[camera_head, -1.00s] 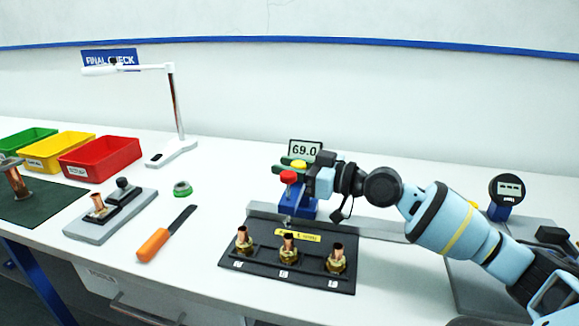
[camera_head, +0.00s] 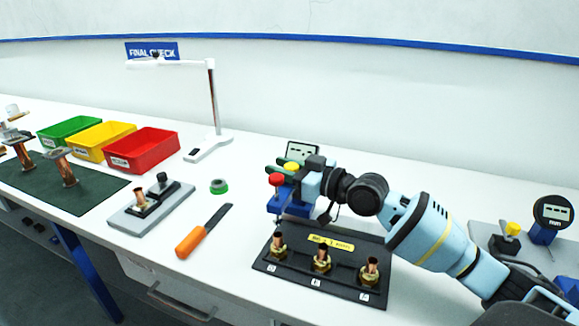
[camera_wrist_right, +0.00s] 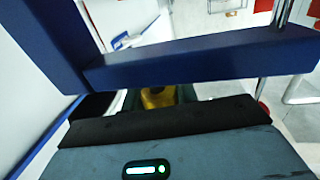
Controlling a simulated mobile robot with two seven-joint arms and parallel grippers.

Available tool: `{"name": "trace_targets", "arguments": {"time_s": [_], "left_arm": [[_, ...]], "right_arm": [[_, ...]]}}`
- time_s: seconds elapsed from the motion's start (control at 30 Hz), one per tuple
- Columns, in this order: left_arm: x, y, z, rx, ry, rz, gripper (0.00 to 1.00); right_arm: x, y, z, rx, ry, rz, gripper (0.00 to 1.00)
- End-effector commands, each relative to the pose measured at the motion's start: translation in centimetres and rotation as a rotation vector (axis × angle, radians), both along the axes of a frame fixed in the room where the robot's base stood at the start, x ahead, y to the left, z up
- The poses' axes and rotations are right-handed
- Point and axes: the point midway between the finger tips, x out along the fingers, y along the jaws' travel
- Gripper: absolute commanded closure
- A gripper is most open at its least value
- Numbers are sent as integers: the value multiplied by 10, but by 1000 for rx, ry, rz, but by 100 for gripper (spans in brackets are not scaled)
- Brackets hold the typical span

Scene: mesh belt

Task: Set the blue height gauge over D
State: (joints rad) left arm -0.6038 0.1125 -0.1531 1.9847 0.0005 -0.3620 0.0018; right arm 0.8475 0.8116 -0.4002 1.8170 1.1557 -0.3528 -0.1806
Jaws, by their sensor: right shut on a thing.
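The blue height gauge (camera_head: 293,207) has a blue base and a grey display (camera_head: 302,150). My right gripper (camera_head: 305,180) is shut on it, beside red and yellow knobs. The gauge appears behind the leftmost fitting of the black plate; whether its base touches anything, I cannot tell. The plate (camera_head: 300,281) holds three upright brass and copper fittings, left (camera_head: 278,246), middle (camera_head: 322,261) and right (camera_head: 369,272). Their small letter labels are too small to read surely. In the right wrist view the gauge's blue frame (camera_wrist_right: 200,60) fills the upper part. My left gripper is not in view.
A second gauge (camera_head: 552,213) stands at the right. An orange-handled tool (camera_head: 190,243), a green ring (camera_head: 219,186) and a grey fixture (camera_head: 130,222) lie left of the plate. Red (camera_head: 143,152), yellow and green bins stand farther left. A white stand (camera_head: 212,95) rises behind.

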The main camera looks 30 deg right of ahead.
Motion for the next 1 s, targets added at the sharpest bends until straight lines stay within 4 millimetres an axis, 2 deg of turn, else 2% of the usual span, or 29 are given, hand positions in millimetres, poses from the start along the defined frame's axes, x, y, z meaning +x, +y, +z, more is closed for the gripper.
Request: {"name": "trace_targets", "arguments": {"time_s": [0.17, 0.2, 0.27, 0.63, 1.0], "left_arm": [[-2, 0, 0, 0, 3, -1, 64], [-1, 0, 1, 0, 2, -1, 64], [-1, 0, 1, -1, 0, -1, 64], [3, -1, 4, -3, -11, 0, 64], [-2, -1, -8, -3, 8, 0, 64]], "right_arm": [[0, 1, 0, 1, -2, 1, 100], [0, 1, 0, 1, -2, 2, 70], [0, 1, 1, 2, -2, 2, 62], [-5, -3, -1, 1, -1, 0, 62], [-49, -30, -3, -4, 2, 1, 62]]}}
